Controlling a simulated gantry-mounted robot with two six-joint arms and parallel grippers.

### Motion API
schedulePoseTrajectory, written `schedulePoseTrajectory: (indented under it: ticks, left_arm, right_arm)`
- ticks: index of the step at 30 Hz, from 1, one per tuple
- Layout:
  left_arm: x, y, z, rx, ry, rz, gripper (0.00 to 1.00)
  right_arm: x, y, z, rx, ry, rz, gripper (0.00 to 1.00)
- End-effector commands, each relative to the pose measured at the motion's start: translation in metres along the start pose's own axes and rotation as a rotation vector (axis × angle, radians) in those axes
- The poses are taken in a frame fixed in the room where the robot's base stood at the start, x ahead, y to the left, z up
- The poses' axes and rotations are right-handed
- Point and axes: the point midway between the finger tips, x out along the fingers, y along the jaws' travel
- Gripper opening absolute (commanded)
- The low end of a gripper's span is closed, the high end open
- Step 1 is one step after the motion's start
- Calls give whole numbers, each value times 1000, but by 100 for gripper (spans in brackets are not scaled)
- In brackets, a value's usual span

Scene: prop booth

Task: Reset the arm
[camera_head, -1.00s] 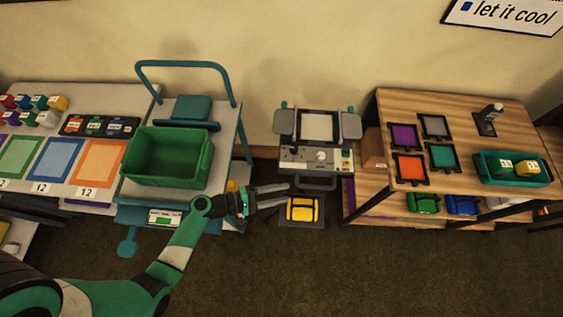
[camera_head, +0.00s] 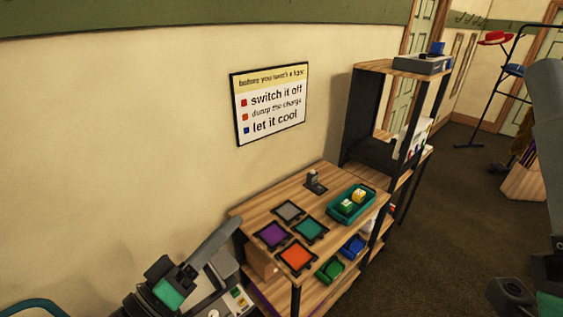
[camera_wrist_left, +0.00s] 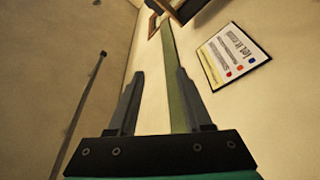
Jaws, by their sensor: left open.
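My left gripper (camera_head: 202,250) shows at the lower left of the head view, with a green and black wrist and grey fingers. It is in front of the grey machine (camera_head: 238,301) in this view; touching or apart, I cannot tell. The left wrist view shows the gripper (camera_wrist_left: 158,80) with its two grey fingers spread apart and nothing between them. Beyond the fingers is the pale wall (camera_wrist_left: 190,110). Grey and green parts of my own body stand at the right edge of the head view. My right gripper is not seen.
A wooden table (camera_head: 256,215) holds several coloured pads and a teal tray (camera_head: 335,217) with small blocks. Green and blue bins (camera_head: 330,269) are beneath. A wall sign (camera_head: 271,103) hangs above. A tall shelf (camera_head: 365,110) and a hat rack (camera_head: 515,75) stand behind. Open carpet is at right.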

Motion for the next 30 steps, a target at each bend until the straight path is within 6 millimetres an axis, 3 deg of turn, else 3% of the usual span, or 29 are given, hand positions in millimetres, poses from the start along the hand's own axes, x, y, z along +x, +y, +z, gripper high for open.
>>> schedulePoseTrajectory:
  ticks: [1, 3, 5, 9, 11, 13, 15, 24, 27, 30]
  left_arm:
    - [6, 43, -26, 144, 68, 42, 50]
    - [4, 94, -59, 334, 183, 73, 50]
    - [-6, 133, -86, 481, 294, 83, 50]
    - [-50, 203, -142, 775, 579, 38, 50]
    - [-79, 218, -164, 895, 709, -33, 50]
    - [-108, 218, -184, 1055, 831, -193, 50]
    - [-95, 248, -211, 1077, 817, -198, 50]
    - [-73, 334, -288, 1071, 811, -196, 50]
    - [-67, 355, -307, 1070, 810, -197, 50]
    - [-65, 364, -315, 1070, 809, -197, 50]
  right_arm:
    - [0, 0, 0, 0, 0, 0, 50]
    - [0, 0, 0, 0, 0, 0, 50]
    - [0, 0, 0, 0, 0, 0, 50]
    - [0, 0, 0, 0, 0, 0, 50]
    - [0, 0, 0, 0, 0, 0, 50]
    - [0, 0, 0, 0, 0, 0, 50]
    - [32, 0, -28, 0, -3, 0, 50]
    - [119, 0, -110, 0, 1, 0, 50]
    - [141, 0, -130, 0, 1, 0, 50]
    - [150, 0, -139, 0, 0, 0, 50]
